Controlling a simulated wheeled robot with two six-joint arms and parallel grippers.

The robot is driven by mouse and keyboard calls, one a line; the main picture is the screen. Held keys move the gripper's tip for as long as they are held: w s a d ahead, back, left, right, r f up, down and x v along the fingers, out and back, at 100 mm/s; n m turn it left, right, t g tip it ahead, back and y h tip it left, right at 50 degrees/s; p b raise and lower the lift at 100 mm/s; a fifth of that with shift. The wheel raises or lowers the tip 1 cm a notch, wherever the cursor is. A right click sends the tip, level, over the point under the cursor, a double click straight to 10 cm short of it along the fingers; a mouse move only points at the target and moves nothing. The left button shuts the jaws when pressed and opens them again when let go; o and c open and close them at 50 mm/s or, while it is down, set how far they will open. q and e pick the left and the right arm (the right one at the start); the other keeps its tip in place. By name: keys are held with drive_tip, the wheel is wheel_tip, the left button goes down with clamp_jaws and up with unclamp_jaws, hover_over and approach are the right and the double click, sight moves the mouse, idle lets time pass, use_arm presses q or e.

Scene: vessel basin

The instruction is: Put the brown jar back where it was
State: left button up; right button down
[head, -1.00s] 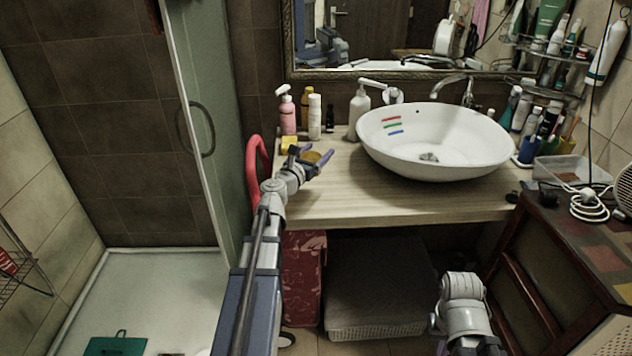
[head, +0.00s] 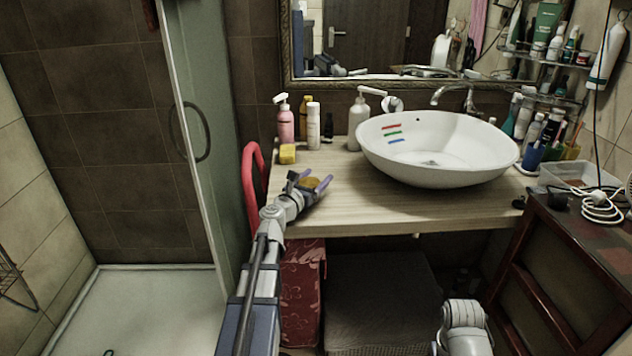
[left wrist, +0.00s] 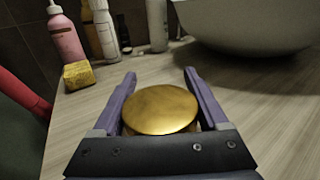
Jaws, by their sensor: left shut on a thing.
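The brown jar shows mainly as a round gold-brown lid (left wrist: 160,109) in the left wrist view. Its sides are mostly hidden by my gripper. It also shows small in the head view (head: 309,184). My left gripper (head: 316,178) is shut on the jar, with one purple finger on each side of it. Jar and gripper are over the left front part of the wooden counter (head: 350,205). I cannot tell whether the jar touches the wood. My right gripper is not in view; only part of that arm shows at the bottom of the head view.
A yellow sponge (head: 287,154), a pink pump bottle (head: 285,122) and a white bottle (head: 313,125) stand at the back left. A white basin (head: 437,150) with coloured stripes is to the right. A red curved rail (head: 252,180) borders the left.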

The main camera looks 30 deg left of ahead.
use_arm(q)
drive_tip(key=shift+f, duration=0.2)
drive_tip(key=o, duration=1.4)
drive_tip(key=shift+r, duration=0.15)
drive_tip(key=shift+s+r, duration=0.15)
drive_tip(key=s, duration=1.1)
drive_tip(key=shift+s, duration=0.35)
